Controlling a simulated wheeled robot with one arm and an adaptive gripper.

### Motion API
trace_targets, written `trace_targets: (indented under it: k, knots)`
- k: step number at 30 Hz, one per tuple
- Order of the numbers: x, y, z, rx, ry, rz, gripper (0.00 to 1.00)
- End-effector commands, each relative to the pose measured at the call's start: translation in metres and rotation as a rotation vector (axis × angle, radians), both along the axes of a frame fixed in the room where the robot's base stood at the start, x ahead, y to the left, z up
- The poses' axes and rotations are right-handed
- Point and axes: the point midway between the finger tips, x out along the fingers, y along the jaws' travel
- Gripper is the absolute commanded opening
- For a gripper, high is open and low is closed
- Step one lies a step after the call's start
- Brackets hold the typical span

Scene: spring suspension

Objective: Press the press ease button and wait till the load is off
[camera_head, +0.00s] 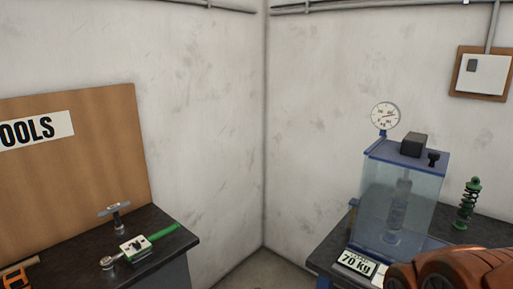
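The press (425,186) stands on the right bench as a clear case with a blue frame. A grey upright part, perhaps a suspension strut, shows dimly inside it. A round white gauge (385,116) rises from its left top corner. A black block (413,145) and a small black knob (433,159) sit on its top. A sign (356,263) reading "70 kg" stands in front of it. I cannot make out which part is the press ease button. My gripper is not in view; the lower right corner, where my arm shows, hides part of the bench.
A green spring strut (468,204) stands right of the press. The left bench (182,245) holds a green-handled tool (140,247) and a T-shaped metal piece (116,215). A floor gap separates the benches.

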Motion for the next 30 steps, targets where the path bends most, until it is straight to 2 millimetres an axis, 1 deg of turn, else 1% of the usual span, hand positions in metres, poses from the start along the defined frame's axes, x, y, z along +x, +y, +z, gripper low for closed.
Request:
trace_targets:
  k: [1,2,15,30]
  knots:
    - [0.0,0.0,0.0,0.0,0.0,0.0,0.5]
    - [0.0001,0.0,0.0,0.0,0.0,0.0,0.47]
    - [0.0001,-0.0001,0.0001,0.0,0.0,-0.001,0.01]
    - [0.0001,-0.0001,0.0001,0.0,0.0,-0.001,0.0]
